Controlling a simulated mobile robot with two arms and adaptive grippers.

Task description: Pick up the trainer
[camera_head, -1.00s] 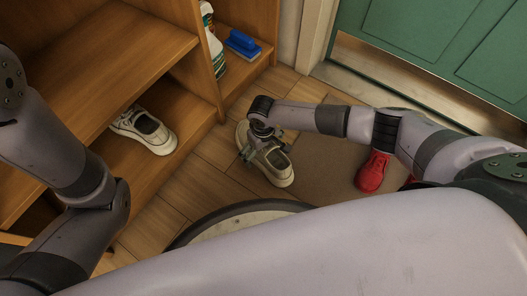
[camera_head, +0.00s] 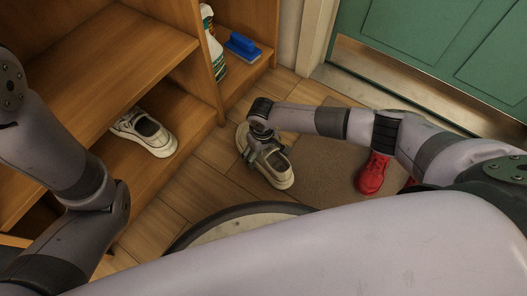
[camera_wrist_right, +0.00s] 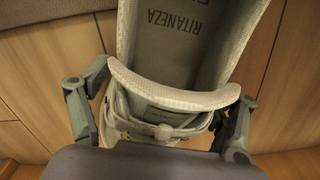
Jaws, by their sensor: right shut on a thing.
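The trainer (camera_head: 281,178), an off-white shoe with a dark opening, is low over or on the wooden floor by the mat's left edge; I cannot tell whether it touches the floor. My right gripper (camera_head: 264,153) is over its middle and shut on it, hiding part of the upper. In the right wrist view the trainer's pale collar (camera_wrist_right: 175,95) lies between the two fingers, with lettering on the insole. A similar off-white shoe (camera_head: 158,140) sits on the lower shelf at left. My left arm shows at left, but its gripper is out of view.
Red shoes (camera_head: 372,174) are on the brown mat (camera_head: 325,177) at right. A green door (camera_head: 435,40) is behind. Bare floor lies between shelf and trainer.

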